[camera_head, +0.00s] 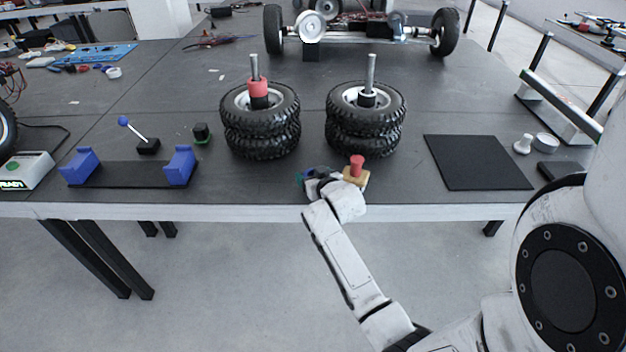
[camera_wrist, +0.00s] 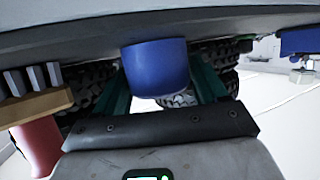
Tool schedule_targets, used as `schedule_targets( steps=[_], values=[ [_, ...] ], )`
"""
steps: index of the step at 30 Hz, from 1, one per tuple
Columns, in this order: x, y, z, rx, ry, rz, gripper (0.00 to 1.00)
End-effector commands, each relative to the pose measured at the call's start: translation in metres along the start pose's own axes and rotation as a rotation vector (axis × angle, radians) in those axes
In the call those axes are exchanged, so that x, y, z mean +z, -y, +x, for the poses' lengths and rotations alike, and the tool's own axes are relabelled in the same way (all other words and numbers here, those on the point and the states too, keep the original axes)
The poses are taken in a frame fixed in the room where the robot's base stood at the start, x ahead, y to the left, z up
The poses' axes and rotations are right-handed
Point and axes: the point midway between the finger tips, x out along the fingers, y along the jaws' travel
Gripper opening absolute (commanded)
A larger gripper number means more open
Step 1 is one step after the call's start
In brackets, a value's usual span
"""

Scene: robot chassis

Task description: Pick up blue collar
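The blue collar (camera_wrist: 155,68) is large in the wrist view, between the teal fingers of my gripper (camera_wrist: 160,82). It appears to rest against the dark table surface, which is at the top of this view. The fingers flank it closely on both sides; I cannot tell whether they press on it. In the head view my gripper (camera_head: 310,177) is low at the table's front edge. The collar is mostly hidden there by the gripper.
A red peg on a tan block (camera_head: 356,172) stands right beside my gripper. Two tyre stacks with posts (camera_head: 260,130) (camera_head: 365,130) stand just behind. A black mat (camera_head: 478,162) lies at right; a blue-ended holder (camera_head: 130,173) lies at left.

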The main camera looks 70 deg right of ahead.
Motion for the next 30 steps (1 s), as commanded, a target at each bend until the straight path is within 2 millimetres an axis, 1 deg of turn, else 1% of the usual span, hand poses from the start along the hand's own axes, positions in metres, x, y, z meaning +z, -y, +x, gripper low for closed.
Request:
schedule_targets(
  steps=[1, 11, 18, 22, 26, 28, 30],
  values=[
    [0.0, 0.0, 0.0, 0.0, 0.0, 0.0, 0.67],
    [0.0, 0.0, 0.0, 0.0, 0.0, 0.0, 0.35],
    [-0.001, 0.0, 0.0, 0.0, -0.001, 0.0, 0.35],
    [-0.005, 0.001, -0.002, -0.001, -0.002, 0.0, 0.35],
    [-0.018, 0.001, -0.007, -0.001, -0.004, -0.001, 0.35],
    [-0.03, 0.001, -0.012, -0.001, -0.007, -0.002, 0.35],
    [-0.038, -0.005, -0.026, 0.001, -0.004, 0.003, 0.35]
  ],
)
